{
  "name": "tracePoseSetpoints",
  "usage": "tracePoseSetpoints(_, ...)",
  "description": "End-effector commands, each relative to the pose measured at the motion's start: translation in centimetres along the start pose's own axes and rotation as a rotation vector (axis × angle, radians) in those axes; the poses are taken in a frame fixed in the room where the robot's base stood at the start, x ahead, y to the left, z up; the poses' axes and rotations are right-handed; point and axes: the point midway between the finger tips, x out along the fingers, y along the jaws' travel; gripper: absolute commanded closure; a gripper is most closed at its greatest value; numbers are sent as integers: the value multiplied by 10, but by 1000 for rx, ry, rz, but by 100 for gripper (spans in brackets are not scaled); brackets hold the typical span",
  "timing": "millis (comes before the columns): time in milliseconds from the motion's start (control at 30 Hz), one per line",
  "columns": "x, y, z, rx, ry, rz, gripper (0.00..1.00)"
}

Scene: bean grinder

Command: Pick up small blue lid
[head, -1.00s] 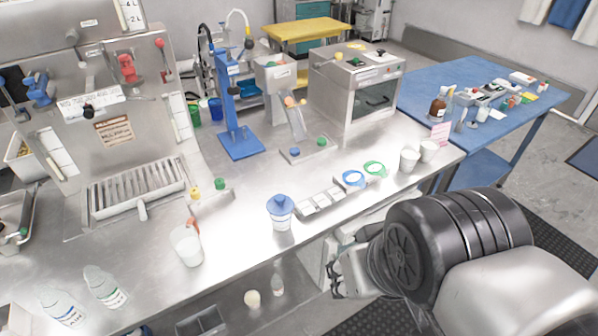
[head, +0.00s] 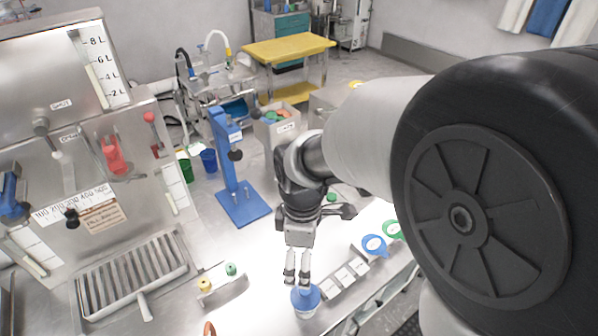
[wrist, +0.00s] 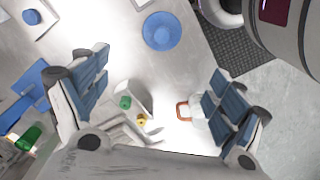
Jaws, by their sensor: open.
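A small block with green and yellow knobs (head: 218,286) stands left. A tall blue stand (head: 240,195) is behind. My arm hides the right side.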

Motion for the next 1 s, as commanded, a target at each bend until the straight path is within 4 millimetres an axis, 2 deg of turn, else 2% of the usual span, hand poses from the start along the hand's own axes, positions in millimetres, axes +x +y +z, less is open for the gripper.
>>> tracePoseSetpoints(33, 15, -1, 1, 1, -3, -5, 12)
tracePoseSetpoints(100, 32, -2, 1, 2, -3, -5, 12)
tracePoseSetpoints(400, 92, -1, 2, 4, -2, -4, 12)
tracePoseSetpoints(767, 116, -2, 4, 6, -1, -2, 12)
tracePoseSetpoints(1000, 152, -3, 11, 4, -1, -3, 12)
